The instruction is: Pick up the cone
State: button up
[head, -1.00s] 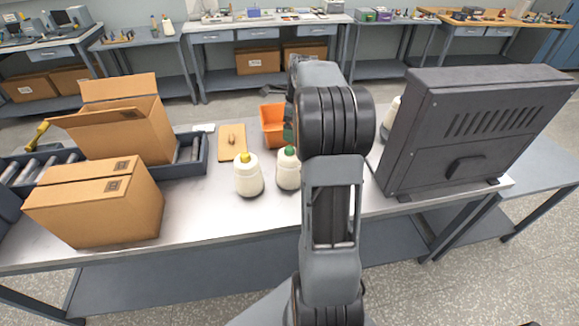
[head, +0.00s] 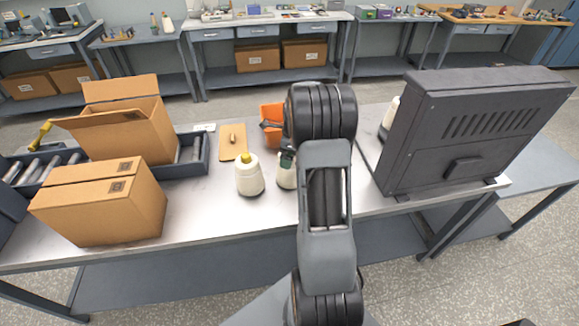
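My gripper (head: 270,125) is mostly hidden behind my arm.
Cardboard boxes (head: 104,212) and a roller conveyor (head: 190,168) fill the left. A dark vented machine (head: 450,150) stands right. Bare tabletop (head: 205,215) shows in front.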

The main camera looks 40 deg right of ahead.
jog(key=shift+f, duration=0.15)
jog(key=shift+c, duration=0.5)
jog(key=c, duration=1.1)
notch_tip(320, 180, up, 10)
jog(key=shift+r+b, duration=0.1)
jog(key=shift+b, duration=0.65)
